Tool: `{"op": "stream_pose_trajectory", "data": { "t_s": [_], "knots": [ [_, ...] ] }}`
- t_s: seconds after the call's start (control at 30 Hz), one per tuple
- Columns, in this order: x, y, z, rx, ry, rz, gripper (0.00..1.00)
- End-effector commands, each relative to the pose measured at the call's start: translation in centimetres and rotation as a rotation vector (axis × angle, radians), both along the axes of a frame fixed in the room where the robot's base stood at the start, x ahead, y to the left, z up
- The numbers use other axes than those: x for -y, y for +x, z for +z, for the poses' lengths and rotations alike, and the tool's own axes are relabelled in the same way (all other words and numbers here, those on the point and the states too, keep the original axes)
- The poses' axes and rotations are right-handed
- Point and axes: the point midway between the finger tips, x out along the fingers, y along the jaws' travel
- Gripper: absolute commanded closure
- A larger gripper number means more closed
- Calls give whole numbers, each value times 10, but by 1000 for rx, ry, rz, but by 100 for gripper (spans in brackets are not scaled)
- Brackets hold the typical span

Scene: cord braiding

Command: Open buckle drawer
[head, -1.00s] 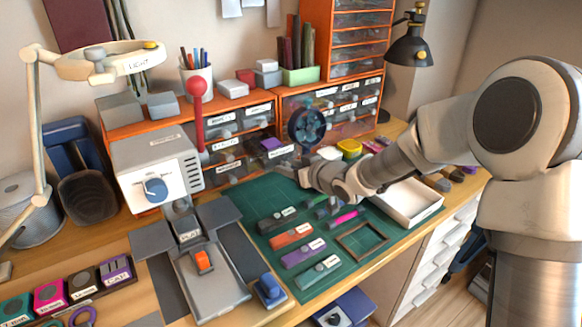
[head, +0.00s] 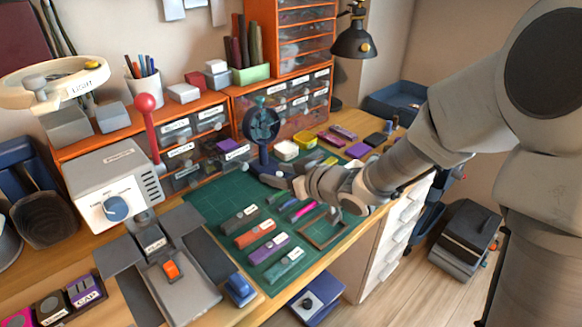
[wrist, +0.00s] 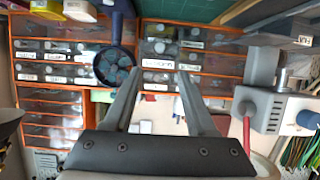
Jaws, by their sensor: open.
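Small labelled drawers with clear fronts fill the orange cabinets at the back of the bench, a left one (head: 196,119) and a right one (head: 318,73). The labels are too small and blurred for me to tell which is the buckle drawer. One left-cabinet drawer with purple contents (head: 228,147) seems to stand out a little. My gripper (head: 258,175) is low over the mat's back edge, in front of the drawers. In the wrist view my gripper (wrist: 160,76) is open and empty, its fingers pointing at the drawer fronts (wrist: 160,65), apart from them as far as I can tell.
A dark blue round-headed stand (head: 262,122) rises close beside my gripper, before the cabinets. The green mat (head: 200,203) holds several coloured bars and a frame. A grey machine with a red-knobbed lever (head: 146,104) stands left.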

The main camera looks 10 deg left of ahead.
Motion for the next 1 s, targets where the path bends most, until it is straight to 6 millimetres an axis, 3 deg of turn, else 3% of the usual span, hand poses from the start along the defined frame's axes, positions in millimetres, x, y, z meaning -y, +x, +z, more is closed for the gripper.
{"op": "stream_pose_trajectory", "data": {
  "t_s": [0.13, 0.37, 0.87, 1.0],
  "knots": [
    [20, -16, 14, -1, 0, -4, 43],
    [32, -27, 18, 0, 1, 0, 43],
    [34, -27, 18, 2, -5, -7, 43],
    [54, -19, 25, 12, -82, -88, 43]
  ]
}}
